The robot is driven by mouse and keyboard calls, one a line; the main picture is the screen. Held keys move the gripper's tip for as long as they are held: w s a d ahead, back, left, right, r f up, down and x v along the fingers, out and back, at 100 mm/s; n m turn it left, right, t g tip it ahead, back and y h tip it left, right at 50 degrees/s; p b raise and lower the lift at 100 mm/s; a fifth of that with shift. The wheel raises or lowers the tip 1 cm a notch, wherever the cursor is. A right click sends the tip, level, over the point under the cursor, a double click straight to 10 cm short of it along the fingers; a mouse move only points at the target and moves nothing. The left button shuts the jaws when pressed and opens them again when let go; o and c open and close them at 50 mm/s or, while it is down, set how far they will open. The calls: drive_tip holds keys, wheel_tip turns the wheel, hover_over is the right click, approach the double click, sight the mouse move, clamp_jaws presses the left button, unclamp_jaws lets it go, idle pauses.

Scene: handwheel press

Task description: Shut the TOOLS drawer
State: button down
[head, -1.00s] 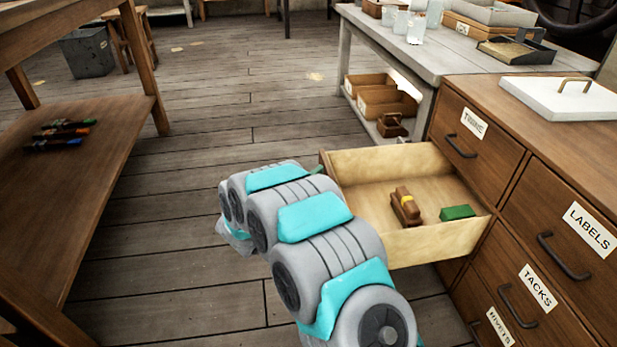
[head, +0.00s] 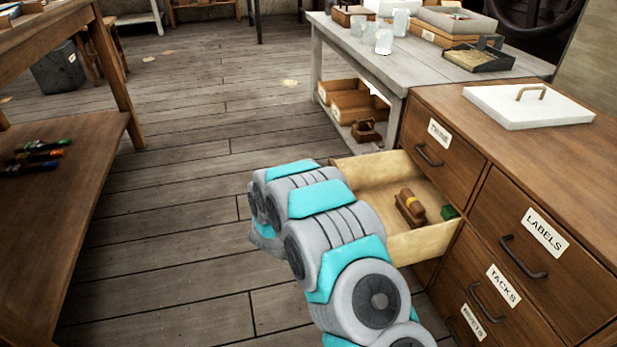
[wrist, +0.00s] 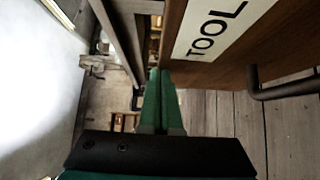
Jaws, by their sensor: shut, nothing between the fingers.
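The TOOLS drawer (head: 424,244) sticks out of the wooden cabinet, partly open. It holds a brown wooden tool (head: 409,208) and a green block (head: 449,212), the block partly hidden by the cabinet. In the wrist view the drawer's front (wrist: 225,68) carries a label reading "TOOL", cut off by the frame, and a dark bar handle (wrist: 285,88). My gripper (wrist: 161,74) is shut and empty, its green fingertips at the edge of the drawer front, left of the handle. I cannot tell whether they touch. In the head view my arm hides the gripper and the drawer's front.
The cabinet has other closed drawers, including LABELS (head: 520,240) and TACKS (head: 490,300). A white lidded slab (head: 525,107) lies on its top. A grey workbench (head: 430,70) stands behind. A wooden shelf unit (head: 70,185) is at left, with open plank floor between.

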drive_tip(key=w+d+p, duration=0.2)
drive_tip(key=w+d, duration=0.1)
drive_tip(key=d, duration=0.7)
drive_tip(key=w+d+p, duration=0.2)
drive_tip(key=w+d, duration=0.1)
drive_tip(key=d, duration=0.8)
drive_tip(key=shift+d+p, duration=0.25)
drive_tip(key=shift+p, duration=0.05)
drive_tip(key=shift+a, duration=0.15)
